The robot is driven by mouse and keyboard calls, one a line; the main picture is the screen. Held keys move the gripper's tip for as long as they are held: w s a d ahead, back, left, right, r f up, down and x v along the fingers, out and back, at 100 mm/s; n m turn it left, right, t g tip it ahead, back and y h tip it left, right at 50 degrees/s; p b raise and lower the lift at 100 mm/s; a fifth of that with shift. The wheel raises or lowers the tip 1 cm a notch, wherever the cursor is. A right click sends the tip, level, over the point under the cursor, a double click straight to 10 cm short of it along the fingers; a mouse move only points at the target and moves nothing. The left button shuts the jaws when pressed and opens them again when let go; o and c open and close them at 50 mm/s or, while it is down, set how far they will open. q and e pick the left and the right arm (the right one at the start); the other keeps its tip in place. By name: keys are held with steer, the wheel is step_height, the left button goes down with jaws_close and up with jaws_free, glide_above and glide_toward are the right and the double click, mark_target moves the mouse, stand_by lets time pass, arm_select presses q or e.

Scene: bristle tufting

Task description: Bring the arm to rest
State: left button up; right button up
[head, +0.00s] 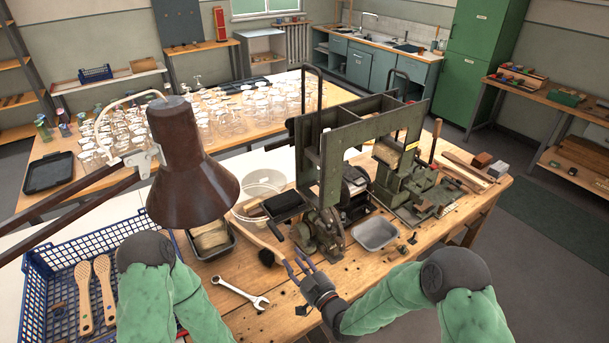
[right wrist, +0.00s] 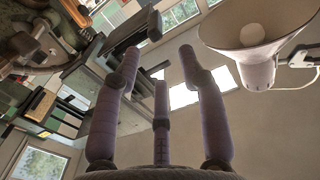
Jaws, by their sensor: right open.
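My right arm comes in from the lower right, and its dark gripper (head: 299,264) is over the front of the wooden bench, just in front of the green tufting machine (head: 345,150). In the right wrist view its fingers (right wrist: 140,60) are spread open with nothing between them, pointing up toward the window and lamp. My left arm shows as green links at the lower left, its hand out of view. A blue crate (head: 40,262) at the left holds two wooden brush bodies (head: 84,298).
A brown lamp (head: 190,165) hangs over the left of the bench. A wrench (head: 240,293), a dark tray (head: 210,240), a white tub (head: 255,195) and a grey metal tray (head: 375,234) lie near the gripper. Glassware (head: 230,112) covers the table behind.

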steer(key=s+d+f+m+g+h+b, duration=0.1)
steer(key=s+d+f+m+g+h, duration=0.2)
steer(key=f, duration=0.6)
steer(key=s+d+f+m+g+h+b, duration=0.1)
steer(key=s+d+f+m+g+h, duration=0.2)
steer(key=d+f, duration=0.5)
steer(key=s+d+f+m+g, duration=0.1)
steer(key=s+f+g, duration=0.3)
steer(key=s, duration=0.6)
steer(key=s+d+f+m+g+b, duration=0.1)
steer(key=s+f+g, duration=0.3)
steer(key=s+f, duration=0.4)
steer(key=s+d+m, duration=0.1)
steer(key=s, duration=0.1)
steer(key=shift+s+d+m+h, duration=0.3)
steer(key=shift+s+d, duration=0.05)
steer(key=shift+s, duration=0.05)
